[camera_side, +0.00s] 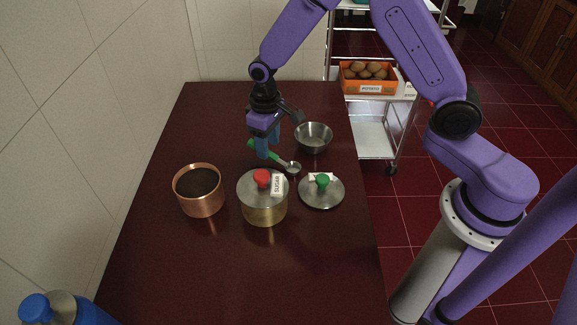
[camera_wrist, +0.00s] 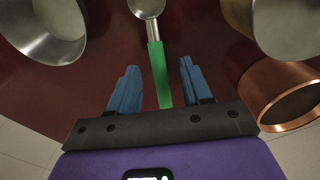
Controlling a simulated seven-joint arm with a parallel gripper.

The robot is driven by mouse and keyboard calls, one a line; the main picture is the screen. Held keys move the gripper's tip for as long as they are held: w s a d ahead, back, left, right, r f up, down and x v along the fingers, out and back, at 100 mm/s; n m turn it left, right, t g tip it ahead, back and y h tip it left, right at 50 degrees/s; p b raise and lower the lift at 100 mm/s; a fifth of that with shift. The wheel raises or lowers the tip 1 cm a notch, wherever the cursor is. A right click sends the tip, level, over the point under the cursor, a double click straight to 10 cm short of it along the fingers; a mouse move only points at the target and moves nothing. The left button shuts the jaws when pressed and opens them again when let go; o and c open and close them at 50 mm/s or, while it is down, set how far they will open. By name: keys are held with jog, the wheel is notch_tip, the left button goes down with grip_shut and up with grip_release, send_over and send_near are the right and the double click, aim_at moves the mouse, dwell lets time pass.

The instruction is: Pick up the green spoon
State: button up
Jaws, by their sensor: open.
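The green spoon lies on the dark red table, with a green handle and a metal bowl end. In the side view its bowl end (camera_side: 291,167) shows to the right of my gripper (camera_side: 268,150), and part of the handle is behind the fingers. In the wrist view the green handle (camera_wrist: 159,75) runs between my two blue fingers, with the metal end pointing away. My gripper (camera_wrist: 157,85) is open, one finger on each side of the handle, with a gap on both sides. I cannot tell the exact height of the fingertips above the table.
A metal bowl (camera_side: 313,138) stands right of the gripper. In front are a pot with a red-knobbed lid and sugar label (camera_side: 264,208), a copper pot (camera_side: 200,200) and a green-knobbed lid (camera_side: 321,193). The front of the table (camera_side: 230,275) is clear.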

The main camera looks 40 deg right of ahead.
aim_at(274, 156)
jog(key=shift+f, duration=1.9)
jog(key=shift+c, duration=0.3)
grip_shut()
jog(key=shift+r, duration=0.1)
